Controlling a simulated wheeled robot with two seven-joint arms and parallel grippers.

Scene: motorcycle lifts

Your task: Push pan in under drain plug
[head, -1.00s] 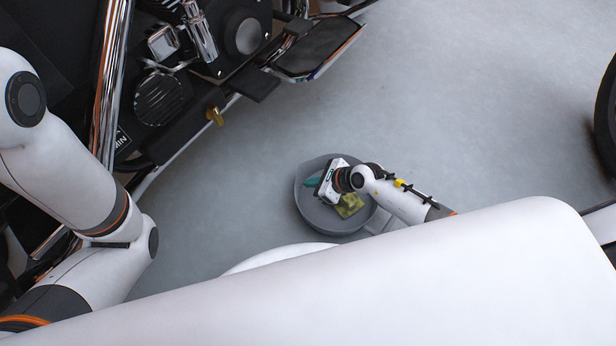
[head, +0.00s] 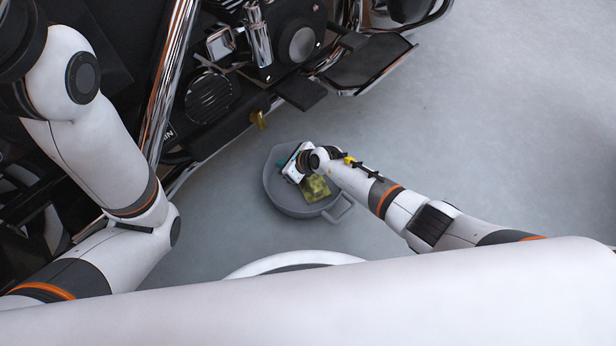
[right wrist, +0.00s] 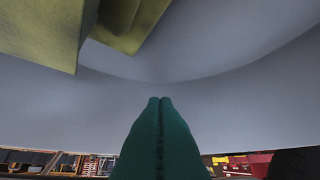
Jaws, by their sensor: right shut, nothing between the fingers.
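The grey round pan (head: 290,207) stands on the floor below and right of the brass drain plug (head: 259,119) on the motorcycle's lower edge. My right gripper (head: 284,166) reaches down into the pan. Its green fingers (right wrist: 160,120) are pressed together with nothing between them, facing the pan's curved grey wall (right wrist: 200,85) in the right wrist view. They look close to the wall; I cannot tell whether they touch. A yellow-green block (head: 312,190) lies in the pan; it also shows in the right wrist view (right wrist: 45,30). My left gripper is out of view.
The motorcycle's engine (head: 270,45) and a black footboard (head: 368,62) overhang the floor beyond the pan. The grey floor (head: 500,130) to the right is clear. My left arm is beside the motorcycle at left.

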